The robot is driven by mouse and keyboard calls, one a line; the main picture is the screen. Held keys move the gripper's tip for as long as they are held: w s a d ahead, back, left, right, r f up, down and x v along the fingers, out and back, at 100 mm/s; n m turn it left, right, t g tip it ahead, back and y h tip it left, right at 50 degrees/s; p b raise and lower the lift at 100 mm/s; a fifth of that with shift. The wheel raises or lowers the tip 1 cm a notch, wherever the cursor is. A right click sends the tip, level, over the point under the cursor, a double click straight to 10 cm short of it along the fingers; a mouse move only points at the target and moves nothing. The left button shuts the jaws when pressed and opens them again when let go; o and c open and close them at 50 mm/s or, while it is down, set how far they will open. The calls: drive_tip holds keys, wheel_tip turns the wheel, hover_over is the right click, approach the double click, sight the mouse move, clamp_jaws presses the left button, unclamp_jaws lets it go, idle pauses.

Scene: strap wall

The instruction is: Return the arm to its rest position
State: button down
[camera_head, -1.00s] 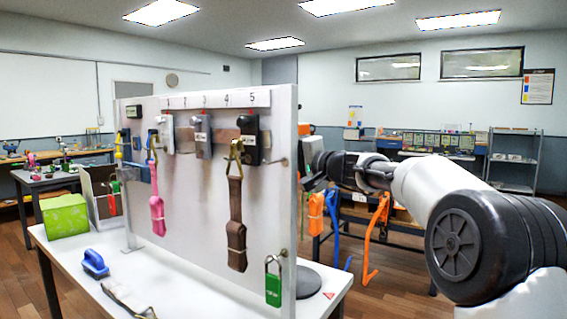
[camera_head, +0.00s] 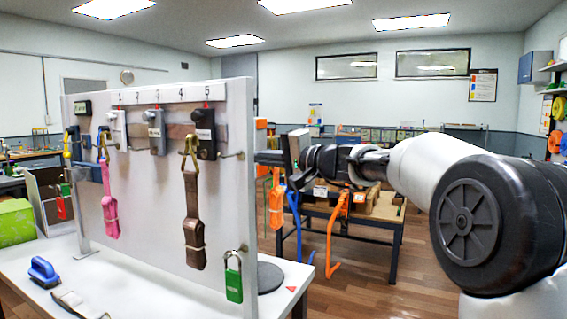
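My arm (camera_head: 430,165) reaches in from the right side of the view, its dark wrist links pointing left. My gripper (camera_head: 270,157) is at the end of it, just right of the white panel's right edge, at about the height of the hooks. The fingers are small and dark, and I cannot tell whether they are open or shut. I see nothing clearly held. The white strap panel (camera_head: 150,220) stands upright on a white table (camera_head: 180,290). A brown strap (camera_head: 193,220), a pink strap (camera_head: 109,200) and a green padlock (camera_head: 233,280) hang on its face.
A blue-handled brush (camera_head: 44,272) and a loose strap (camera_head: 78,303) lie on the white table. A green box (camera_head: 15,222) stands at the left. Behind my arm is a dark-legged table (camera_head: 395,232) with orange and blue straps hanging by it. Open wooden floor (camera_head: 400,285) lies at right.

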drive_tip(key=v, duration=0.8)
drive_tip(key=s+d+f+n+g+h, duration=0.1)
drive_tip(key=s+f+n+g+h, duration=0.15)
drive_tip(key=s+f, duration=0.5)
drive_tip(key=s+d+f+n+g+h, duration=0.1)
drive_tip(key=s+f+h, duration=0.35)
drive_tip(key=s, duration=0.65)
drive_tip(key=s+d+f+n+h, duration=0.1)
drive_tip(key=s+d+f+h, duration=0.6)
drive_tip(key=s+d+f, duration=0.8)
wheel_tip(320, 180, up, 28)
drive_tip(key=s+p, duration=0.2)
drive_tip(key=p, duration=2.4)
drive_tip(key=shift+s+f+g, duration=0.15)
drive_tip(key=shift+s+g, duration=0.05)
drive_tip(key=shift+g, duration=0.25)
drive_tip(key=shift+n, duration=0.25)
